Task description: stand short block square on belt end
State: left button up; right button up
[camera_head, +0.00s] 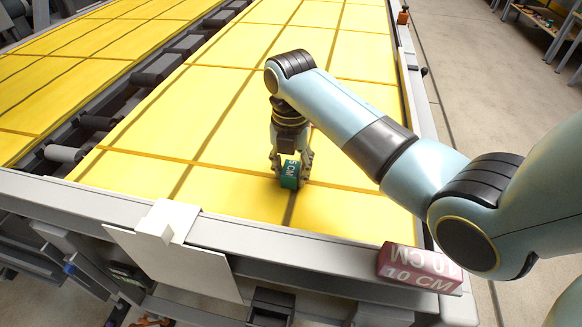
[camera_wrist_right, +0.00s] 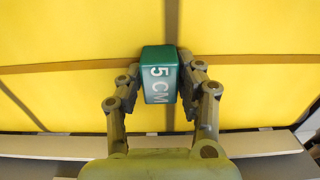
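The short block is green and marked 5 CM. It shows in the head view (camera_head: 289,174) on or just above the yellow belt (camera_head: 235,195), near the belt's front end. My right gripper (camera_head: 291,160) points down from above with a finger on each side of the block. In the right wrist view the block (camera_wrist_right: 160,85) sits between the fingertips of my right gripper (camera_wrist_right: 160,66), which look to touch its sides. Whether its underside rests on the belt is hard to tell. My left gripper is not in view.
A pink block marked 10 CM (camera_head: 420,268) lies on the grey frame at the belt's front right corner. A white panel (camera_head: 172,258) stands at the front edge, left of centre. Rollers (camera_head: 160,68) run along the left side. The belt around the green block is clear.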

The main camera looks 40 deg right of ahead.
jog(key=o, duration=0.4)
notch_tip(320, 180, up, 8)
jog(key=shift+f, duration=0.25)
